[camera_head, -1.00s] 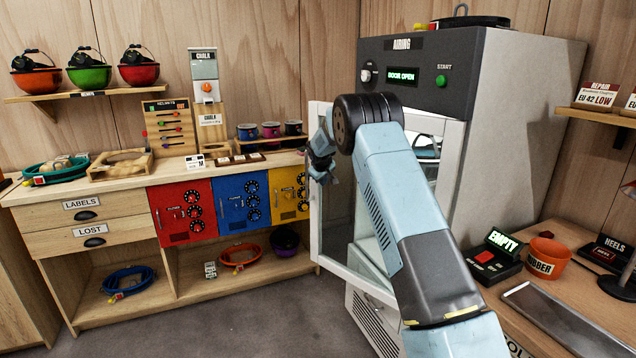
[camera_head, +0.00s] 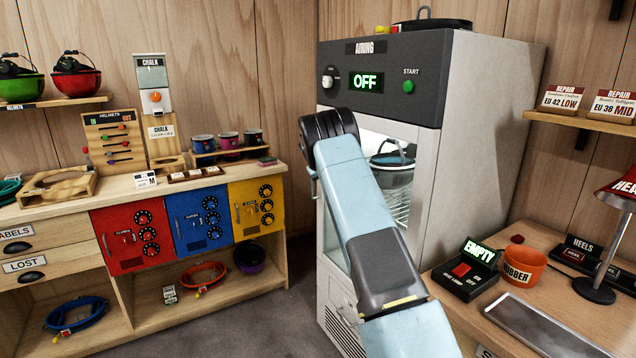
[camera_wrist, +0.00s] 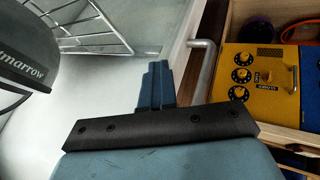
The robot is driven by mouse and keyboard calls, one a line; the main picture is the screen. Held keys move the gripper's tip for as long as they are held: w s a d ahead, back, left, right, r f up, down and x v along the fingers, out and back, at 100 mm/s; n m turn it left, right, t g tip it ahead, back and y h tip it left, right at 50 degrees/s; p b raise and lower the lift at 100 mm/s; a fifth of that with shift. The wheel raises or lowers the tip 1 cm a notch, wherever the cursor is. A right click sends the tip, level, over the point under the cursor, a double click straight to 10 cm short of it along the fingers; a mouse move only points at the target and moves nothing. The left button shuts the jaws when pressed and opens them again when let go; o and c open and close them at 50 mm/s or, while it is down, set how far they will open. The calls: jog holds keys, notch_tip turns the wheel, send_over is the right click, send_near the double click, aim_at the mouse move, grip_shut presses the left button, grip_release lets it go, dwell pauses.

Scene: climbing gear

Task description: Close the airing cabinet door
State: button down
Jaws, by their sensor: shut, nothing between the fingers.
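The airing cabinet (camera_head: 480,130) stands in the head view, and its display (camera_head: 366,83) reads OFF. My arm hides much of the door's left side. In the wrist view, the door's pale handle (camera_wrist: 203,62) is just right of my gripper (camera_wrist: 155,82), whose blue fingers are shut and empty. The fingers are in front of the glass; I cannot tell if they touch it. In the head view my fingers are hidden behind my arm.
A workbench (camera_head: 130,192) with red, blue and yellow lockers stands left of the cabinet. On the right, a wooden counter (camera_head: 540,315) holds an orange tub (camera_head: 524,267), a switch box (camera_head: 466,270) and a red lamp (camera_head: 605,250). Grey floor lies free left of the cabinet.

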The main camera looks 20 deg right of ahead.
jog(key=shift+s+d+r, duration=0.1)
jog(key=shift+d+r, duration=0.05)
jog(key=shift+d, duration=0.7)
jog(key=s+a+r, duration=0.5)
jog(key=a+r, duration=0.3)
jog(key=a, duration=0.2)
jog(key=s+a+r+y, duration=0.1)
jog(key=s+r, duration=0.5)
jog(key=s, duration=0.4)
jog(key=s+a+r+m+y, duration=0.1)
jog(key=s+a+r, duration=0.1)
jog(key=s+r, duration=0.6)
jog(key=s+a+r+y, duration=0.1)
jog(key=s+r, duration=0.3)
jog(key=s, duration=0.9)
jog(key=s+a+f, duration=0.1)
jog(key=s+a, duration=0.1)
jog(key=s, duration=0.9)
jog(key=s+a+f+y, duration=0.1)
jog(key=s+a+f, duration=0.1)
jog(key=s, duration=0.9)
jog(key=s+a+f, duration=0.2)
jog(key=s+a, duration=0.1)
jog(key=s, duration=0.8)
jog(key=shift+s+a+f+y, duration=0.15)
jog(key=shift+a+y, duration=0.05)
jog(key=shift+y, duration=0.2)
